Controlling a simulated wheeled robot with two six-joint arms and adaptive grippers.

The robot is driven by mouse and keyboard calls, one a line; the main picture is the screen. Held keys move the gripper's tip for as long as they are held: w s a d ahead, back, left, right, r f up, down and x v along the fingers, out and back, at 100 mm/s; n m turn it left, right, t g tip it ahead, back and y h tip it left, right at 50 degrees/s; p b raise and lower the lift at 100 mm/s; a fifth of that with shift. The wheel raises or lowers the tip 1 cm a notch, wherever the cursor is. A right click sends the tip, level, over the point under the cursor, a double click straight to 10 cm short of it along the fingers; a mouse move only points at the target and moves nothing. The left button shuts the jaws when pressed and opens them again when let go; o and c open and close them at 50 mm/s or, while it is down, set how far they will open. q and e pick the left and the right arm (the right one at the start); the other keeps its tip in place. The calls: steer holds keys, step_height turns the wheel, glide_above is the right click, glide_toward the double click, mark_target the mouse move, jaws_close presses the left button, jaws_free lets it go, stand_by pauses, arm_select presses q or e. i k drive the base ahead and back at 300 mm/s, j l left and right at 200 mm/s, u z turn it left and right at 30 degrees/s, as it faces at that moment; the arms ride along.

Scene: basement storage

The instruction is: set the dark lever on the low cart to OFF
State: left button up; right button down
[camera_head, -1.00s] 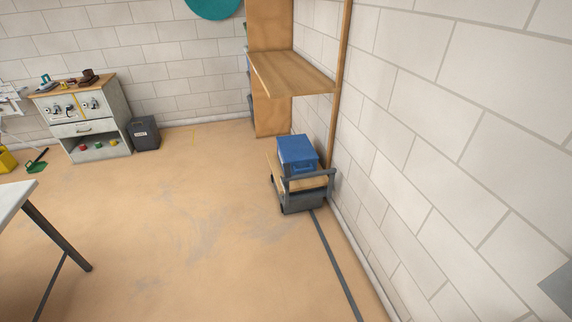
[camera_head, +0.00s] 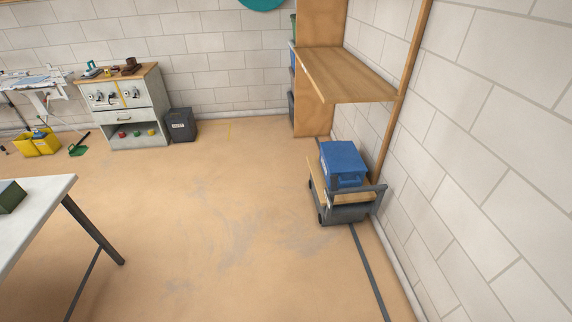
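A low cart (camera_head: 345,213) with a wooden deck and a dark grey frame stands on the floor at the right, by the block wall and under a wooden shelf. A blue box (camera_head: 343,164) sits on its deck. I cannot make out a dark lever on the cart at this size. A small cabinet (camera_head: 127,117) at the back left has knob-like or lever-like fittings on its front, too small to read. Neither of my grippers is in view.
A white table (camera_head: 45,195) with a dark leg and a green box (camera_head: 9,196) is at the left edge. A dark bin (camera_head: 181,125) stands beside the cabinet. A wooden shelf (camera_head: 345,76) overhangs near the cart. The floor in the middle is clear.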

mark_target(334, 178)
steer(key=i+j+u, duration=0.35)
steer(key=i, duration=0.5)
steer(key=i+u, duration=0.35)
steer(key=i, duration=0.5)
steer(key=i+j+z, duration=0.1)
steer(key=i+z, duration=0.35)
steer(key=i+j+z, duration=0.25)
steer(key=i+z, duration=0.2)
steer(key=i+j+z, duration=0.6)
steer(key=j+z, duration=0.25)
steer(key=i+j+z, duration=0.2)
steer(key=j+z, duration=0.25)
steer(key=i+j+z, duration=0.1)
steer(key=j+z, duration=0.35)
steer(key=j, duration=0.2)
